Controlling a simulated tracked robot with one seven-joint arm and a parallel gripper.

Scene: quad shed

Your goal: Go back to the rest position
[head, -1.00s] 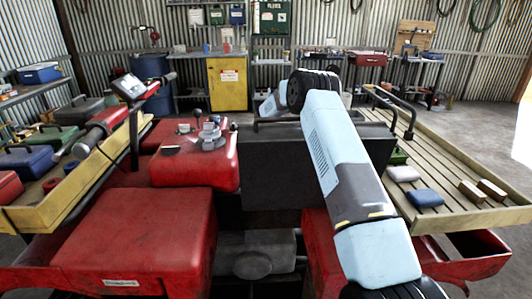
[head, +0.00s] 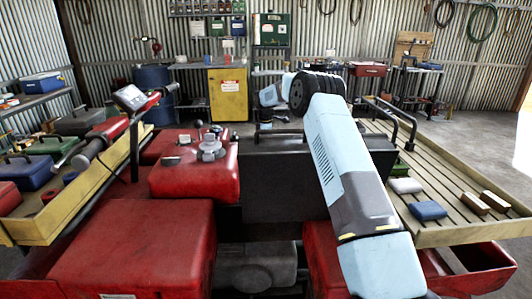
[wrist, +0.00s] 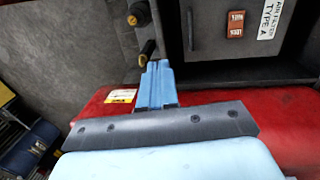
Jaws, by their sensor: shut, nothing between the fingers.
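My gripper shows in the wrist view (wrist: 156,84) as two light blue fingers pressed together, with nothing between them. It is in front of a red surface (wrist: 270,112) and the grey face of a box (wrist: 215,45). Whether the fingertips touch anything I cannot tell. In the head view my light blue arm reaches forward and up over the right of the red quad (head: 135,240). A small light blue part shows beyond its far joint, and the fingers cannot be made out there.
The left wooden tray (head: 70,215) holds toolboxes. A yellow cabinet (head: 228,95) stands at the back.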

